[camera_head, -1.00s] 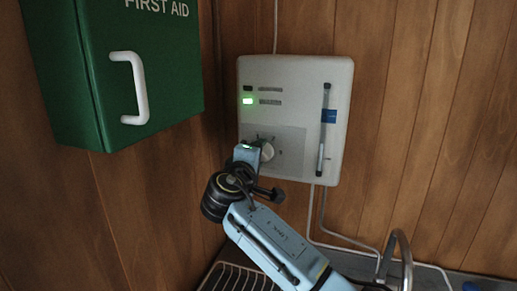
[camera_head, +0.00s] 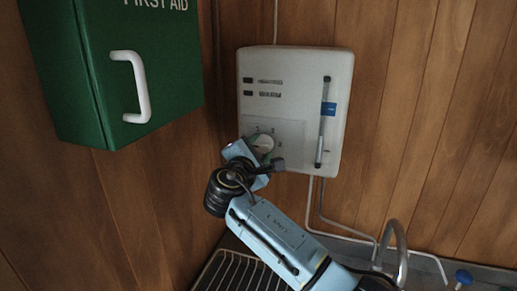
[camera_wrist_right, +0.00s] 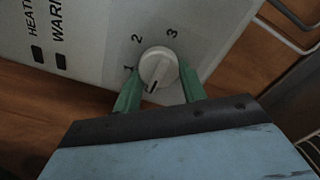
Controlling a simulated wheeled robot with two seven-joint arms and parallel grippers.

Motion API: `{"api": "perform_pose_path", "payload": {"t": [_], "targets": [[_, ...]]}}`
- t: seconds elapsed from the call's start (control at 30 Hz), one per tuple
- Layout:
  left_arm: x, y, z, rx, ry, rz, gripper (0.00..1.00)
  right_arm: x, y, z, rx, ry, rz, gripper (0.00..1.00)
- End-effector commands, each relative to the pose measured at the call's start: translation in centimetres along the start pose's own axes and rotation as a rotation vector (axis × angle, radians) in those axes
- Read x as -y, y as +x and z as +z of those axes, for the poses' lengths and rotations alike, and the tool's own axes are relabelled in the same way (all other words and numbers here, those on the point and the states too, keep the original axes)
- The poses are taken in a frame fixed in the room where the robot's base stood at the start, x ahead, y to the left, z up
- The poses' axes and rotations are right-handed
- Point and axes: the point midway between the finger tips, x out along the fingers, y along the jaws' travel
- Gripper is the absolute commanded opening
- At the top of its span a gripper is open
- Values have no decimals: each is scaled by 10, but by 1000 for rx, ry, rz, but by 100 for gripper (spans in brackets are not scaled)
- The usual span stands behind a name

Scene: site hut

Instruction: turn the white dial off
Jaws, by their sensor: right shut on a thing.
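The white dial (camera_head: 263,143) sits low on the left of a white wall heater (camera_head: 300,75). In the right wrist view the dial (camera_wrist_right: 157,66) has a dark pointer mark aimed toward the bottom of the picture, past the 1 and away from the printed 2 and 3. My right gripper (camera_wrist_right: 158,88) is shut on the dial, one green finger on each side. In the head view this gripper (camera_head: 250,148) reaches the dial from below left. Both small indicator windows on the heater are dark. My left gripper is out of view.
A green first aid box (camera_head: 85,70) with a white handle (camera_head: 131,87) is on the left wall. A wire rack (camera_head: 238,270) and a curved metal tap (camera_head: 398,255) lie below.

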Motion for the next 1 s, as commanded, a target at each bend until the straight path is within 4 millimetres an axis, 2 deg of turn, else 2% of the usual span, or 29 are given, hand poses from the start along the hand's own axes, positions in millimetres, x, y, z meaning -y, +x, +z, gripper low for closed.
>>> {"api": "perform_pose_path", "payload": {"t": [0.57, 0.6, 0.73, 1.0], "targets": [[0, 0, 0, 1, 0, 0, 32, 1, 0, 0, -1, -36, -1, 19], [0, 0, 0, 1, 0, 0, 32, 1, 0, 0, -1, -36, -1, 44], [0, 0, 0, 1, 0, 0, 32, 1, 0, 0, -1, -35, 0, 61], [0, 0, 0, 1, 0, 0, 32, 0, 0, 0, 0, -33, 0, 63]]}}
